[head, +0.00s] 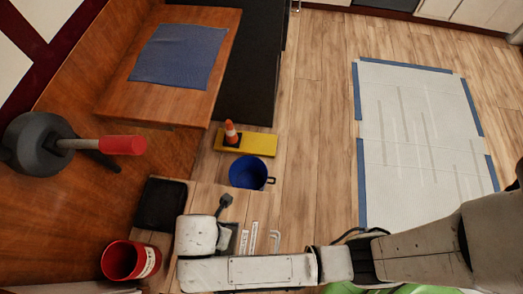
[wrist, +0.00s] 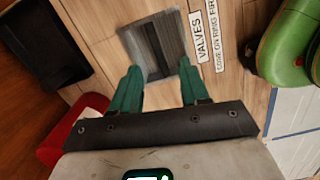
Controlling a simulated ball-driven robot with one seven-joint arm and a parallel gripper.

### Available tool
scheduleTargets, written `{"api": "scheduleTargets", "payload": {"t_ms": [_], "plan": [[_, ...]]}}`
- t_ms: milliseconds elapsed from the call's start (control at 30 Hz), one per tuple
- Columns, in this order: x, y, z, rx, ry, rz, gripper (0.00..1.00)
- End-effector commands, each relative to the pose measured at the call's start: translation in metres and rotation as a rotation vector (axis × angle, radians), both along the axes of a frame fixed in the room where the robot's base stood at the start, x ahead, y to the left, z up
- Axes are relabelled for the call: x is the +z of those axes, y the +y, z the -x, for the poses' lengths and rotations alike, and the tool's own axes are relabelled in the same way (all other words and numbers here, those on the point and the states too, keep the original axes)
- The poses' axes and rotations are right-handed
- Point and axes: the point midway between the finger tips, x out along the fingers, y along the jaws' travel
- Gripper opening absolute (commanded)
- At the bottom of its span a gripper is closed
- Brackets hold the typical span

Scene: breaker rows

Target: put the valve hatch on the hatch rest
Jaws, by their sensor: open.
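A flat black square tray, perhaps the hatch rest (head: 160,205), lies left of my wrist. It also shows at the upper left of the wrist view (wrist: 45,42). It looks empty.
A red bucket (head: 118,262) stands below the black tray. A wooden table (head: 122,103) is upper left. A white taped sheet (head: 420,130) covers floor at right.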

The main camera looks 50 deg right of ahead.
Motion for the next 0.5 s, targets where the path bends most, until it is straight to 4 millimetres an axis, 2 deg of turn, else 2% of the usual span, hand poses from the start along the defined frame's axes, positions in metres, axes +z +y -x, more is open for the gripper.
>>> {"api": "scheduleTargets", "payload": {"t_ms": [167, 200, 300, 400, 500], "plan": [[0.017, -0.094, 0.005, -0.615, -0.025, -0.068, 0.45], [0.024, -0.117, 0.011, -0.787, -0.035, -0.087, 0.45], [0.041, -0.17, 0.03, -1.196, -0.06, -0.124, 0.45], [0.057, -0.21, 0.053, -1.547, -0.086, -0.154, 0.45], [0.071, -0.237, 0.073, -1.806, -0.108, -0.175, 0.45]]}}
